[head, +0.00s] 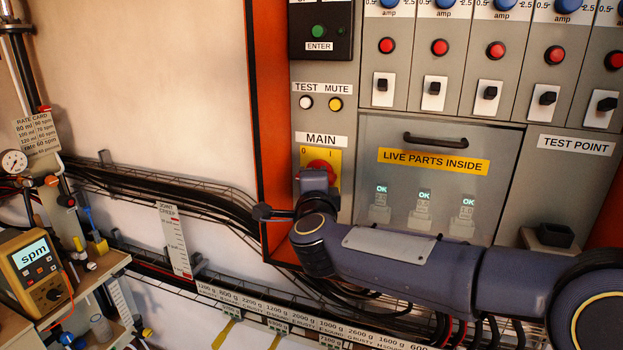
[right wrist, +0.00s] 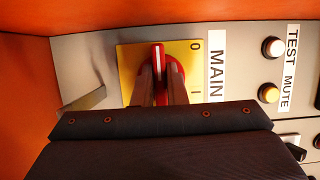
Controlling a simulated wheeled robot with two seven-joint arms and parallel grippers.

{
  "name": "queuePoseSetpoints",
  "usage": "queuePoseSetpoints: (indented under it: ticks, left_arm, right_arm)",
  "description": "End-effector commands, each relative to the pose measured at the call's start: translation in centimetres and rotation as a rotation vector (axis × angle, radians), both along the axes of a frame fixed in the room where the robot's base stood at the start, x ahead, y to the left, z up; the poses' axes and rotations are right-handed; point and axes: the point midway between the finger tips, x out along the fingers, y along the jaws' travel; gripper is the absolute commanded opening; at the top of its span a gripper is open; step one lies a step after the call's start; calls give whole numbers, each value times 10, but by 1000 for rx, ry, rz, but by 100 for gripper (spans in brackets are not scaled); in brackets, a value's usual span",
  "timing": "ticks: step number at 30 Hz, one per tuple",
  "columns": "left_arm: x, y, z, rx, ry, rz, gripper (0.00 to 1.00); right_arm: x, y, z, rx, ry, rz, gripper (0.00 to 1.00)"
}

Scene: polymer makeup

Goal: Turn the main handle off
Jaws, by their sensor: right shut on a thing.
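The red main handle (head: 323,166) sits on a yellow plate (head: 333,157) under the MAIN label (head: 321,141), with 0 at the plate's upper left and I at its upper right. In the right wrist view the handle (right wrist: 159,58) stands between my fingers. Its white-marked end is toward the top of that view, which is the left side in the head view. My right gripper (right wrist: 160,88) is shut on the handle, one finger on each side. In the head view my right gripper (head: 318,178) covers the handle's lower part. My left gripper is not in view.
The white and yellow TEST MUTE buttons (head: 320,103) are above the handle. A clear LIVE PARTS INSIDE cover (head: 433,205) with a dark grip is to the right. The orange cabinet edge (head: 268,120) is close on the left. Black cables (head: 165,190) run below.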

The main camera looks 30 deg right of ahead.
Motion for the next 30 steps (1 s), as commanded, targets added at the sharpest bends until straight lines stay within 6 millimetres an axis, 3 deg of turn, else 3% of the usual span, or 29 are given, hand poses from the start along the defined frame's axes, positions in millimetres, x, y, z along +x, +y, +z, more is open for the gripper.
queuePoseSetpoints:
  ticks: [6,7,12,22,30]
  left_arm:
    - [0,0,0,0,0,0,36]
    - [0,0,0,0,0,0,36]
    - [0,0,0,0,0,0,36]
    - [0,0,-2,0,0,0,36]
    - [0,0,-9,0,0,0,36]
  right_arm:
    - [0,0,-1,-1,3,-1,0]
    - [0,0,-1,-2,3,-1,14]
    - [0,0,-1,0,1,0,34]
    - [-5,3,0,0,-1,1,34]
    - [-43,23,0,0,-3,3,34]
